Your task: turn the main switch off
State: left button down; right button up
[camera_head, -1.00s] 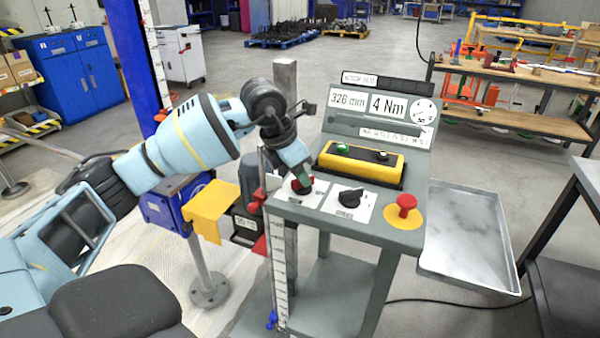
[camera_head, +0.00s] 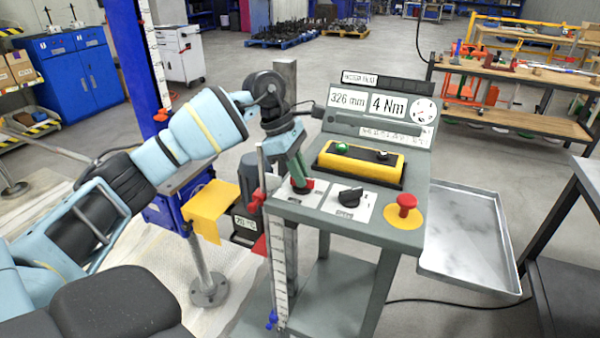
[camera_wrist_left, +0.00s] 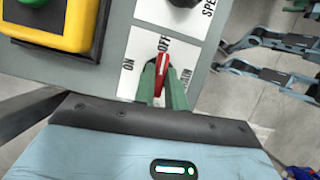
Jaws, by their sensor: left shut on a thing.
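The main switch is a red knob (camera_wrist_left: 162,68) on a white plate (camera_wrist_left: 142,48) marked ON, OFF and MAIN in the left wrist view. The knob points along the OFF mark. My left gripper (camera_wrist_left: 162,92) is shut on this knob, with one green finger on each side. In the head view, the left gripper (camera_head: 302,186) comes down from above onto the red knob (camera_head: 309,183) at the left of the grey console (camera_head: 375,228). Its fingers hide part of the knob and plate there. My right gripper is not in view.
A black speed knob (camera_head: 350,197) sits just right of the main switch. A red emergency button (camera_head: 406,205) on a yellow base stands farther right. A yellow button box (camera_head: 360,163) lies behind. A grey post (camera_head: 286,85) stands close to my left wrist.

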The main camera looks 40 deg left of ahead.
pick_arm(q)
jog(key=shift+m, duration=0.5)
jog(key=shift+f, duration=0.1)
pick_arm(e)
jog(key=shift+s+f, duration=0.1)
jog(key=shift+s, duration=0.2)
pick_arm(q)
jog(key=c, duration=1.4)
grip_release()
jog(key=shift+c, duration=0.2)
jog(key=w+v, duration=0.1)
jog(key=v, duration=0.6)
jog(key=shift+s+r, duration=0.4)
jog(key=shift+r, duration=0.05)
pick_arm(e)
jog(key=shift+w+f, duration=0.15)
pick_arm(q)
jog(key=shift+a, duration=0.15)
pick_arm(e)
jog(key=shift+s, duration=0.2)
